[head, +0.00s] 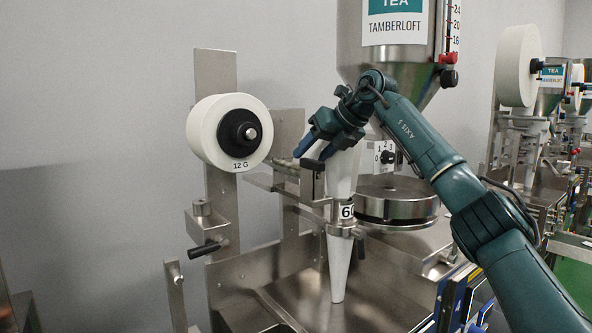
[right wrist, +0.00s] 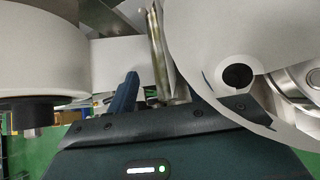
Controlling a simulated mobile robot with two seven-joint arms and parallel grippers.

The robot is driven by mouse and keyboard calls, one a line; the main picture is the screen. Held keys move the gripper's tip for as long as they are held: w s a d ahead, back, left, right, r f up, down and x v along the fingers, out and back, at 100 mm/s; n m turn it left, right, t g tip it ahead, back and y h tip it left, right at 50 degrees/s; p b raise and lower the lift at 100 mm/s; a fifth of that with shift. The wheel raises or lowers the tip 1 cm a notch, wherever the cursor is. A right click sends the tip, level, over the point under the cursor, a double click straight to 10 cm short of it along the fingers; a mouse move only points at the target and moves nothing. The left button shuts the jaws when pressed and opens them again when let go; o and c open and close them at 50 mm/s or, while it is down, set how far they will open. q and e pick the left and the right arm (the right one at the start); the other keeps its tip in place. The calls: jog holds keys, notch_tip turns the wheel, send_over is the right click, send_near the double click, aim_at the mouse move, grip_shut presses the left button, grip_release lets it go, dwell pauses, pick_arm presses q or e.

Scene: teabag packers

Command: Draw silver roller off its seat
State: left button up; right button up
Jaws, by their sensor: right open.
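A slim shiny metal cylinder (right wrist: 157,50), which looks like the silver roller, stands upright in the picture of the right wrist view, just beyond my fingers. Its lower end is partly hidden there, and I cannot tell whether a finger touches it. In the head view my right gripper (head: 309,150) is over the machine, between the white reel and the white forming tube, and it hides what lies behind it. The right gripper is open; one blue finger (right wrist: 125,95) shows clearly in the wrist view, left of the cylinder. My left gripper is not in view.
The white paper reel (head: 208,132) marked 12 G is left of the gripper. The white tube (head: 339,265) hangs below it, with a round metal drum (head: 398,200) to the right. A hopper (head: 400,65) stands above. A black-handled lever (head: 206,249) sticks out lower left.

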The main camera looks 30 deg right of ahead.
aim_at(296, 170)
jog(key=p+x, duration=0.1)
jog(key=x, duration=0.4)
jog(key=shift+s+f, duration=0.1)
jog(key=shift+c, duration=0.4)
jog(key=shift+d, duration=0.1)
grip_shut()
